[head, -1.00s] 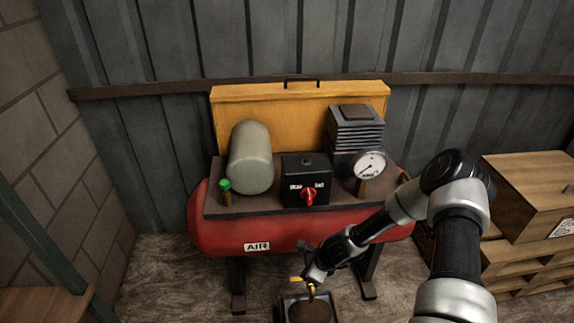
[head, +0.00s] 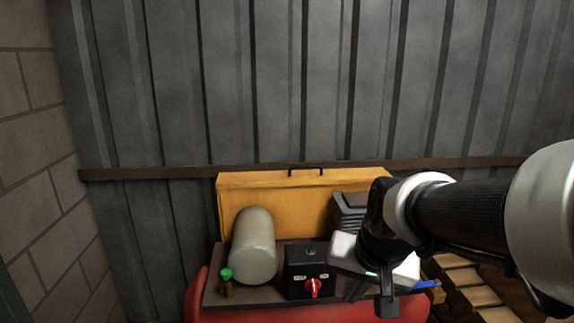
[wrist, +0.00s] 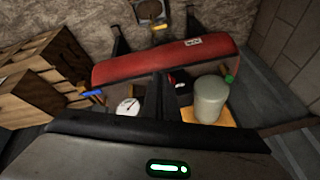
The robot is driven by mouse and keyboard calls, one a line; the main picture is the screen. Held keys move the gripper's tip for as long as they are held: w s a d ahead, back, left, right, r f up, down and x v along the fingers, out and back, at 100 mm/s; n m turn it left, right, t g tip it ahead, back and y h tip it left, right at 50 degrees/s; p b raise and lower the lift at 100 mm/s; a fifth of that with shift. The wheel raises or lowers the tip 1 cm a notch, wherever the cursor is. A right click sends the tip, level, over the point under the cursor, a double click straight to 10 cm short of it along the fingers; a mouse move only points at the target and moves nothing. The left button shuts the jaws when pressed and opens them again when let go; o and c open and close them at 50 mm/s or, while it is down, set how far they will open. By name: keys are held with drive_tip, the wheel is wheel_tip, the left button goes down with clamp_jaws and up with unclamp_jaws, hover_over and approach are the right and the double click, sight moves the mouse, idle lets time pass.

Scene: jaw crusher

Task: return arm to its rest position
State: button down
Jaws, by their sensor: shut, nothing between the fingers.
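My arm reaches in from the right in the head view and bends at a joint over the right part of the air compressor. My gripper (wrist: 158,82) shows in the wrist view as dark fingers close together, shut and empty, in front of the compressor. In the head view the white gripper body hides the gauge and part of the finned block (head: 349,212). The red tank (wrist: 165,62) shows upside down in the wrist view. The gauge (wrist: 128,107), grey-green cylinder (wrist: 211,100) and green knob (wrist: 229,79) also show there.
A black switch box (head: 308,263) with a red knob (head: 313,288) sits on the compressor deck. A yellow panel (head: 270,192) stands behind it, before the metal wall (head: 270,80). Wooden crates (wrist: 40,75) stand beside it. A pan (wrist: 152,12) lies on the floor.

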drive_tip(key=s+d+r+n+p, duration=0.1)
drive_tip(key=s+r+n, duration=0.15)
drive_tip(key=s, duration=0.35)
drive_tip(key=s+d+r+n, duration=0.1)
drive_tip(key=s+d+r, duration=0.1)
drive_tip(key=s+r, duration=0.25)
wheel_tip(320, 180, up, 19)
drive_tip(key=p, duration=2)
drive_tip(key=shift+s+a+r+t+h+p, duration=0.2)
drive_tip(key=shift+a+t+h+p, duration=0.1)
drive_tip(key=shift+t+h+p, duration=0.1)
drive_tip(key=shift+a, duration=0.1)
